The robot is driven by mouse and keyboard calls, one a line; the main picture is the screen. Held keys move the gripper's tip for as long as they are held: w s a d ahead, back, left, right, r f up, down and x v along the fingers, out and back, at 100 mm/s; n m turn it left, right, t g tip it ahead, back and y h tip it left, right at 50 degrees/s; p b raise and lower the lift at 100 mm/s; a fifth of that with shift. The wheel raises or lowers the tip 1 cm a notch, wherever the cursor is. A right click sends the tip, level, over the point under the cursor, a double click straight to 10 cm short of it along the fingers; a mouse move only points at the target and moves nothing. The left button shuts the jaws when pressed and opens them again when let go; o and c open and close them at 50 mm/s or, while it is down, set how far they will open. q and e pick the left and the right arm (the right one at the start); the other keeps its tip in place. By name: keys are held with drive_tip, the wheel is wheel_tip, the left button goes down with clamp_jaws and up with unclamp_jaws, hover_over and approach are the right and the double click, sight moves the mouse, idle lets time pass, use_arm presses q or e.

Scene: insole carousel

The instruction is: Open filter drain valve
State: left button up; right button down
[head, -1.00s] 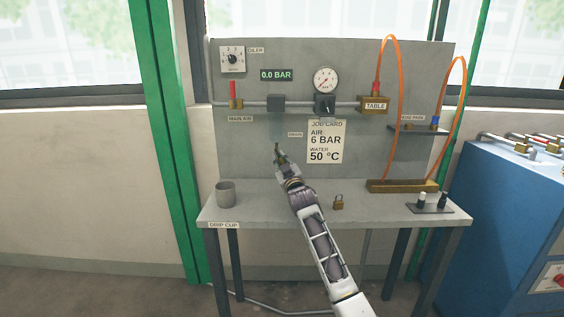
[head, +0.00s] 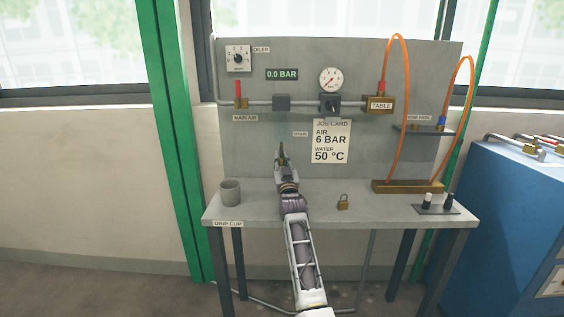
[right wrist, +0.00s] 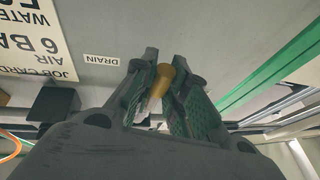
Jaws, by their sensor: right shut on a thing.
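The filter (head: 282,102) is a dark block on the grey pipe, with a faint see-through bowl (head: 281,124) under it. The DRAIN label (head: 300,134) is beside it on the panel and also shows in the right wrist view (right wrist: 101,60). My right gripper (head: 281,150) is below the bowl. In the right wrist view my right gripper (right wrist: 163,88) is shut on a small brass drain valve (right wrist: 161,82), which sits between its fingertips. The fingers hide part of the valve. My left gripper is not in view.
A grey drip cup (head: 230,191) stands on the bench's left end. A brass padlock (head: 343,202) lies right of my forearm. The job card (head: 331,142) hangs right of the drain. Orange hoses (head: 402,110) loop at the right. The pressure display (head: 282,74) reads 0.0 BAR.

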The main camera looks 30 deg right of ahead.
idle(0.5)
drive_tip(key=c, duration=1.4)
unclamp_jaws()
drive_tip(key=shift+s+d+n+y, duration=0.2)
drive_tip(key=shift+n+y, duration=0.25)
drive_tip(key=shift+n, duration=0.45)
drive_tip(key=shift+s+d+n+y, duration=0.15)
drive_tip(key=shift+n+y, duration=0.3)
drive_tip(key=shift+n, duration=0.45)
